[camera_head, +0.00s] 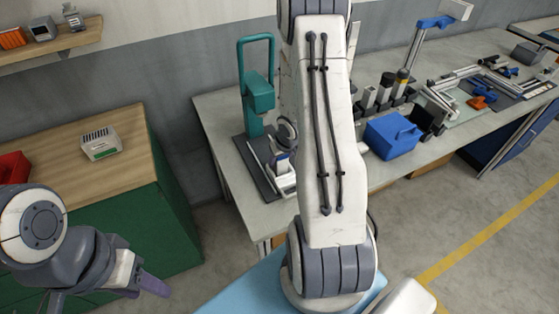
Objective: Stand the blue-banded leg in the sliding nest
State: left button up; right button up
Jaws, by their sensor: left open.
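My left gripper (151,284) is open at the lower left, beyond the bench edge and far from the press.
A green cabinet (176,205) with a wooden top stands left; open floor lies right.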

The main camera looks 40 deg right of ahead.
jog(key=shift+o, duration=1.2)
jog(key=p+v, duration=0.7)
jog(key=v, duration=0.5)
jog(key=w+a+r+n, duration=0.25)
jog(key=a+r, duration=0.35)
jog(key=a, duration=0.3)
jog(key=s+a+r+n+g, duration=0.15)
jog(key=s+a+r, duration=0.3)
jog(key=a, duration=0.45)
jog(key=s+a+r+n+g, duration=0.1)
jog(key=s+a+r+n, duration=0.3)
jog(key=a, duration=0.5)
jog(key=s+a+r+n+g+y, duration=0.1)
jog(key=s+a+n+y, duration=0.1)
jog(key=s+a, duration=0.4)
jog(key=s, duration=0.5)
jog(key=shift+r, duration=0.35)
jog(key=shift+s+g+b, duration=0.1)
jog(key=shift+g+b, duration=0.15)
jog(key=shift+b, duration=0.05)
